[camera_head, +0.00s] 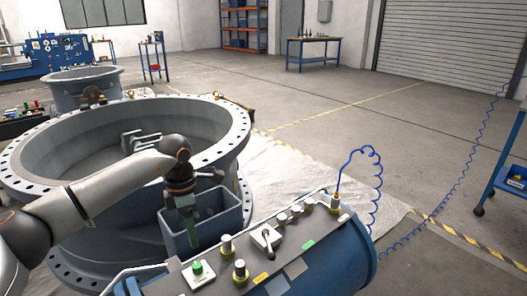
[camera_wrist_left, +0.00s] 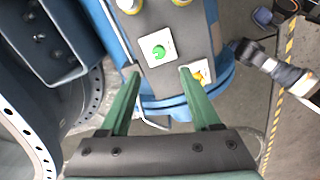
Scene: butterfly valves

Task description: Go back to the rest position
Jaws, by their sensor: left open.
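My left gripper (camera_head: 188,218) hangs fingers-down in the head view, in front of the grey-blue bin and beside the left end of the control console (camera_head: 300,262). In the left wrist view its two green fingers (camera_wrist_left: 158,72) are spread apart with nothing between them. Beyond the fingertips is the console top with a green push button (camera_wrist_left: 159,51), which also shows in the head view (camera_head: 198,268). The fingers appear clear of the button. My right gripper cannot be made out in either view.
A large grey valve ring (camera_head: 232,115) stands under and beyond my left arm. The open bin (camera_head: 226,212) is beside the console. A blue coiled hose (camera_head: 374,180) rises from the console's right end. The floor beyond is open, with a blue cart (camera_head: 515,180) at right.

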